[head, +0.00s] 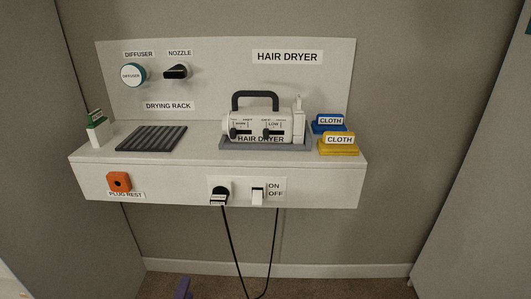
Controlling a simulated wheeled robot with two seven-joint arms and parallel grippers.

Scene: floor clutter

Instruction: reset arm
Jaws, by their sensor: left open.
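A small purple part at the bottom edge of the head view appears to be the tip of my left gripper (183,288). Most of that gripper is cut off below the frame. It is open, low in front of the wall unit and apart from everything on it, and nothing shows in it. My right gripper is not in view. The white hair dryer (285,126) with a dark handle lies in a grey tray (225,145) on the white shelf (220,163).
A black plug (219,194) sits in the shelf's front beside a white switch (258,195); a cord hangs below. An orange plug rest (119,181), a dark drying rack (152,139), and blue (328,122) and yellow (339,148) cloth blocks are there. Walls stand on both sides.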

